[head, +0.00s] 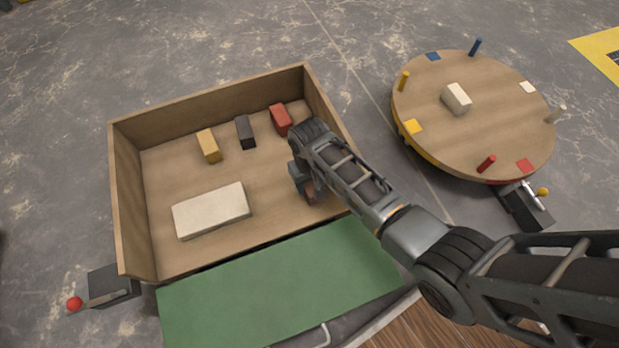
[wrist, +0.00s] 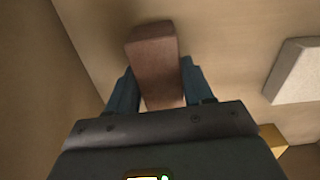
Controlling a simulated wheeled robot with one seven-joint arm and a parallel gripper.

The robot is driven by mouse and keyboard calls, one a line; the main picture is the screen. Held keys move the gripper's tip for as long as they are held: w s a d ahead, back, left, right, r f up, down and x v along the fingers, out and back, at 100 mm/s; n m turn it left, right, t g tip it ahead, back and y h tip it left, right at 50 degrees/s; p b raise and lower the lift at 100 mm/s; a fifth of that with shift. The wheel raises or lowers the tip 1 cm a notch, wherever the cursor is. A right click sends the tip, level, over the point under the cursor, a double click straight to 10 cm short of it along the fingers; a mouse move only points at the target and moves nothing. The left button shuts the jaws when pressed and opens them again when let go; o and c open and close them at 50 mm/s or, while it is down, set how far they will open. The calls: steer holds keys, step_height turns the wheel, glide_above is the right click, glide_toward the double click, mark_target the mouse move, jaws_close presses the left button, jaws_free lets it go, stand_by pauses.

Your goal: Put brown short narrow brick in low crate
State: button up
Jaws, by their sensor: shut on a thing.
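The low wooden crate (head: 120,190) stands at the left of the head view; its floor and walls also show in the wrist view (wrist: 230,30). My gripper (head: 304,188) is inside the crate's outline at its right side, pointing down. It is shut on the brown short narrow brick (wrist: 152,55), which sits between both fingers in the wrist view. In the head view the brick is mostly hidden by my gripper. I cannot tell whether the brick touches the crate floor.
The crate also holds a yellow brick (head: 208,146), a black brick (head: 245,131), a red brick (head: 281,119) and a wide cream block (head: 211,210). A green panel (head: 280,285) lies along its near side. A round pegged turntable (head: 480,130) bearing a cream brick (head: 456,98) stands at right.

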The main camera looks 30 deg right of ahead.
steer(key=shift+f, duration=0.5)
stand_by(0.4)
steer(key=o, duration=1.4)
steer(key=shift+o, duration=0.2)
steer(key=shift+r+p, duration=2.25)
steer(key=shift+r, duration=1.6)
